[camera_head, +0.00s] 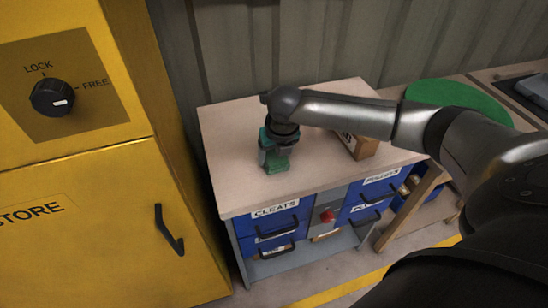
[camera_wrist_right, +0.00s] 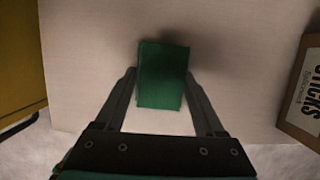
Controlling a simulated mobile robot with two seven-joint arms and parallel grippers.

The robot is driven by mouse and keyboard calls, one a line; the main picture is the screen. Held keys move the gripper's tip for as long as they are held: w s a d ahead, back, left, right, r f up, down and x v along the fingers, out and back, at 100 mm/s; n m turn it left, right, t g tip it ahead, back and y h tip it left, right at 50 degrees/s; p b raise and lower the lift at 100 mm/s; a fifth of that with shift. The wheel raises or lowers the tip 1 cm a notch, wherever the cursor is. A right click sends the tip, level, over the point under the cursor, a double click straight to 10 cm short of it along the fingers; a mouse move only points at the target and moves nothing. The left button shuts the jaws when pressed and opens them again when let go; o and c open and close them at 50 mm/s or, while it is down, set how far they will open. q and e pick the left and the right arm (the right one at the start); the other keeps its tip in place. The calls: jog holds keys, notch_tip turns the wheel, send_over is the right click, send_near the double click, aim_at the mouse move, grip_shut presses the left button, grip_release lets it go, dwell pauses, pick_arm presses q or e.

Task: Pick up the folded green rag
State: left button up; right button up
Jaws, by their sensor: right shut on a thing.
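The folded green rag (camera_wrist_right: 162,76) lies between the two fingers of my right gripper (camera_wrist_right: 160,78) in the right wrist view. In the head view the gripper (camera_head: 274,160) points down at the bench top (camera_head: 228,137), and the rag's green edge (camera_head: 277,165) shows under it. The right gripper is shut on the rag. The rag is at or close to the bench surface; I cannot tell whether it still touches. My left gripper is not in view.
A cardboard box (camera_head: 358,146) stands right of the gripper, partly behind my arm; it also shows in the wrist view (camera_wrist_right: 305,95). Blue drawers (camera_head: 272,222) are under the bench top. A yellow cabinet (camera_head: 100,210) stands at left. A green disc (camera_head: 458,98) lies at back right.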

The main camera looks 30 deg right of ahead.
notch_tip(320, 180, up, 6)
jog(key=shift+w+f+p, duration=0.1)
jog(key=shift+p, duration=0.95)
notch_tip(320, 180, up, 7)
jog(key=p, duration=0.2)
notch_tip(320, 180, up, 6)
jog(key=p, duration=0.2)
send_over(274, 155)
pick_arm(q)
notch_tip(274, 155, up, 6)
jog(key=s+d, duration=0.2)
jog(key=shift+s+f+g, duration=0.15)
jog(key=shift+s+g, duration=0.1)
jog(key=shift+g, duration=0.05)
pick_arm(e)
jog(key=shift+r, duration=0.65)
